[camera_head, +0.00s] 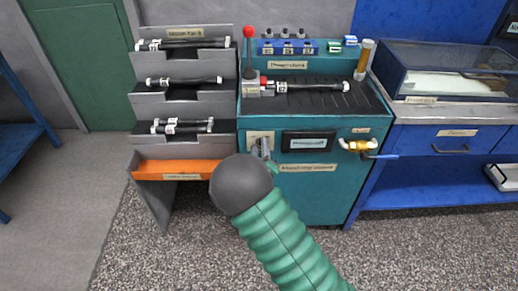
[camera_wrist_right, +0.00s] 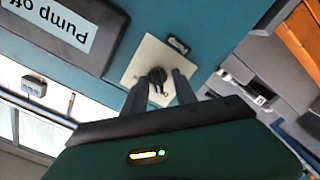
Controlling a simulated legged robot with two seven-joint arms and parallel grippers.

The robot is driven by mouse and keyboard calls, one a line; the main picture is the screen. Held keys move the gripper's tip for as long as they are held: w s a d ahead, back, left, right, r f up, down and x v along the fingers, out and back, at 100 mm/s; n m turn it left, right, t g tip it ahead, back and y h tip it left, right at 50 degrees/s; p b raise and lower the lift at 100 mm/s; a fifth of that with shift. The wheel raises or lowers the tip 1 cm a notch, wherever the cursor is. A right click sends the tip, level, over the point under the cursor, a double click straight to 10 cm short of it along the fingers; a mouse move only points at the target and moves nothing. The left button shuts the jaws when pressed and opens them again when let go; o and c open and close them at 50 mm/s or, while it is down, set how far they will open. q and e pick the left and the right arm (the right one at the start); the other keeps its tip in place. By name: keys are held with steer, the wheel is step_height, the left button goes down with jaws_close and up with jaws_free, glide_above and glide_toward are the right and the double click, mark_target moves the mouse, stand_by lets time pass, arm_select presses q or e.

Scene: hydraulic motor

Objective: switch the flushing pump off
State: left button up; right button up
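The rotary switch is a black knob (camera_wrist_right: 157,78) on a cream plate (camera_wrist_right: 146,62), on the teal front of the test bench (camera_head: 330,200). In the head view the plate (camera_head: 256,137) is partly hidden by my right arm. My right gripper (camera_head: 264,147) is at the plate. In the right wrist view its two fingers (camera_wrist_right: 160,92) are apart, with the knob between their tips; I cannot tell whether they touch it. A display (camera_wrist_right: 55,22) beside the switch reads, upside down, "Pump of", its end cut off. My left gripper is not in view.
A grey rack (camera_head: 185,100) with several hoses and an orange tray (camera_head: 175,168) stands left of the bench. A red-knobbed lever (camera_head: 248,50) rises on top. A blue workbench (camera_head: 430,185) stands to the right.

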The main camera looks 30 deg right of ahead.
steer(key=shift+s+r, duration=0.1)
steer(key=p+v, duration=0.6)
steer(key=v, duration=1)
steer(key=shift+s+a, duration=0.3)
